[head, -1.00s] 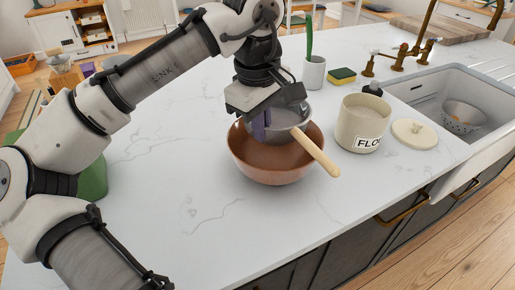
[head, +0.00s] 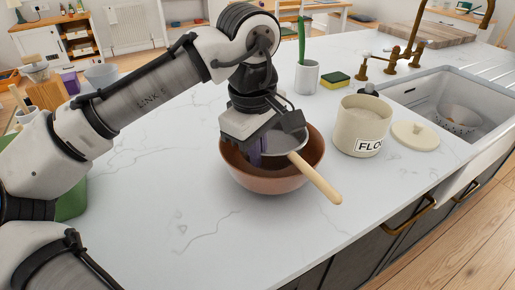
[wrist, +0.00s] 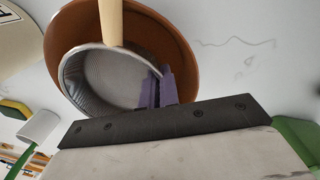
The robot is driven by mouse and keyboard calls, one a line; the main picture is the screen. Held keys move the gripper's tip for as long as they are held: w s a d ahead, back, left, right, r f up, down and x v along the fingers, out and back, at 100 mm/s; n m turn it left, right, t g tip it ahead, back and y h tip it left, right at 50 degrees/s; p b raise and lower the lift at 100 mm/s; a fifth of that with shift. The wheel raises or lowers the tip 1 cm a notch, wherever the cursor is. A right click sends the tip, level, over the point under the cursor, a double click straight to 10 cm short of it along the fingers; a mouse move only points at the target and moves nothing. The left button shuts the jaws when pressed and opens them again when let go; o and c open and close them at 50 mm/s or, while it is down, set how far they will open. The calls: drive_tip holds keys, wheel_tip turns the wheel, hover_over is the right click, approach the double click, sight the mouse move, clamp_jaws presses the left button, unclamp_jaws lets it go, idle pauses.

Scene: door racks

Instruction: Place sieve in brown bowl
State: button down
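The brown bowl (head: 262,183) stands upright on the white counter; it also shows in the wrist view (wrist: 172,42). The sieve (head: 287,141) has a grey mesh basket and a pale wooden handle. Its basket is within the bowl's opening and its handle sticks out over the front right rim. My gripper (head: 256,155) is over the left part of the bowl, with its purple fingers shut on the sieve's rim. The wrist view shows the fingers (wrist: 157,91) at the edge of the basket (wrist: 100,80). Whether the basket touches the bowl's inside is hidden.
A cream flour canister (head: 361,127) stands right of the bowl, with its lid (head: 415,134) beside it. The sink (head: 455,100) is at the right. The front counter is clear.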

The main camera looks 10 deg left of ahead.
drive_tip(key=shift+f, duration=0.25)
drive_tip(key=c, duration=1.7)
unclamp_jaws()
drive_tip(key=r, duration=0.8)
drive_tip(key=s+r, duration=0.1)
drive_tip(key=r, duration=0.4)
drive_tip(key=shift+a, duration=0.3)
